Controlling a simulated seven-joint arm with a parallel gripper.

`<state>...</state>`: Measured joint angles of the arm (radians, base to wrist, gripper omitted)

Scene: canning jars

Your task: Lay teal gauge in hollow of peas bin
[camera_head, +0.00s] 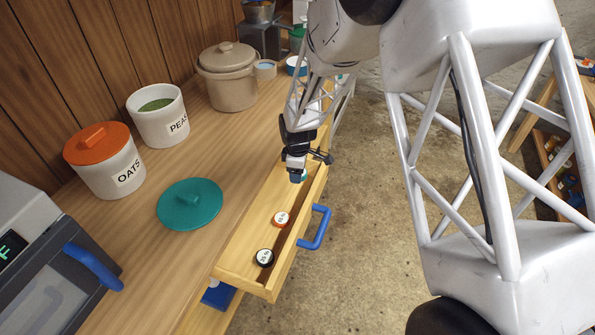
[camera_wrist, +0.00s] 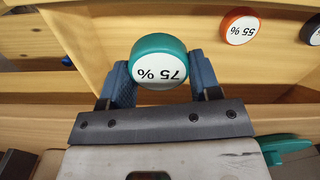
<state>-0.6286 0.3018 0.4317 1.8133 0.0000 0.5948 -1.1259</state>
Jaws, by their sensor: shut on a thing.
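My gripper (camera_wrist: 157,84) is shut on the teal gauge (camera_wrist: 159,62), a round disc with a white face reading 75 %. In the head view my gripper (camera_head: 297,175) is at the far part of the open drawer, and only a sliver of the teal gauge (camera_head: 304,175) shows beside it. I cannot tell whether the gauge still touches the drawer floor. The white peas bin (camera_head: 158,132) stands open on the counter at upper left, with green peas (camera_head: 155,105) showing inside. Its hollow is too small to make out.
The wooden drawer (camera_head: 246,236) also holds an orange gauge (camera_head: 281,219) and a black gauge (camera_head: 265,257). A teal lid (camera_head: 190,205) lies on the counter. The lidded oats bin (camera_head: 111,177) and a beige crock (camera_head: 228,88) flank the peas bin. A blue drawer handle (camera_head: 318,228) juts out.

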